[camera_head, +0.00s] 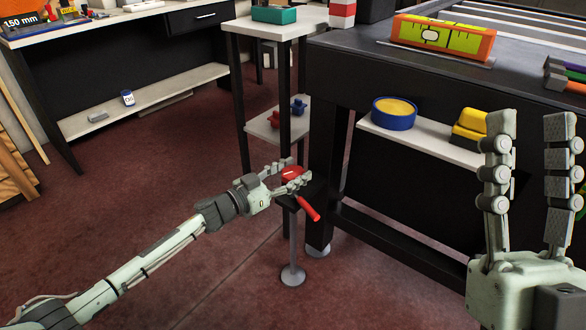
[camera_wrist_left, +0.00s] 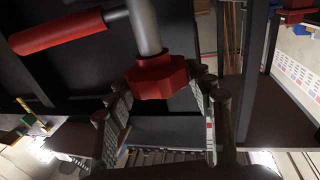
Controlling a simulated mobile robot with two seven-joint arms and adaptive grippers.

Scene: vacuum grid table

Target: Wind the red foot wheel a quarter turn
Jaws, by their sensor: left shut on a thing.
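The red foot wheel (camera_head: 292,173) is a lobed red knob on a grey post beside the table's dark leg. It shows large in the left wrist view (camera_wrist_left: 158,80), with the grey post (camera_wrist_left: 146,28) running through it. A bar with a red grip (camera_head: 309,208) sticks out from the post; the grip also shows in the left wrist view (camera_wrist_left: 57,31). My left gripper (camera_head: 297,170) is shut on the wheel, one finger on each side. The fingers hide part of the wheel in the head view. My right gripper (camera_head: 531,122) is open and empty at the right.
The dark table leg (camera_head: 325,180) stands close to the right of the wheel. A round grey foot (camera_head: 292,275) rests on the red floor below. A shelf (camera_head: 430,147) under the table holds a blue-and-yellow round container (camera_head: 394,113). Floor to the left is clear.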

